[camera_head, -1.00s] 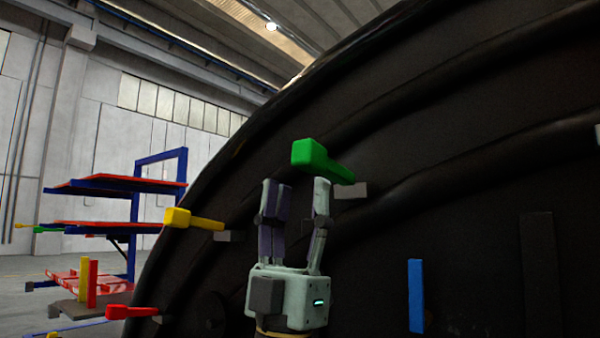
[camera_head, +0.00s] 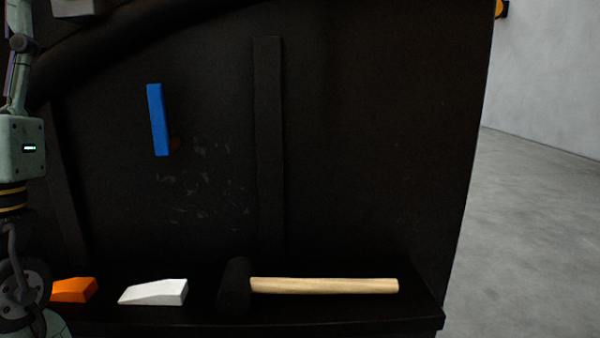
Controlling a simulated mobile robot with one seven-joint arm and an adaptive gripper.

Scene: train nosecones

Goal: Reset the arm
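My gripper (camera_head: 18,75) is cut off by the left edge of the head view. Its greenish palm housing with a small lit panel shows, with a pale finger standing up from it and a sliver of purple beside it. The fingertips are not fully visible. The visible finger stands upright, as when the fingers were spread apart. I see nothing held in the part that shows. My gripper is in front of the dark nosecone panel (camera_head: 360,150), left of the blue bar (camera_head: 157,120).
A dark ledge (camera_head: 350,318) along the bottom carries an orange wedge (camera_head: 74,290), a white wedge (camera_head: 155,292) and a mallet (camera_head: 320,285) with a black head and wooden handle. Bare grey floor (camera_head: 540,220) lies at the right, past the panel's edge.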

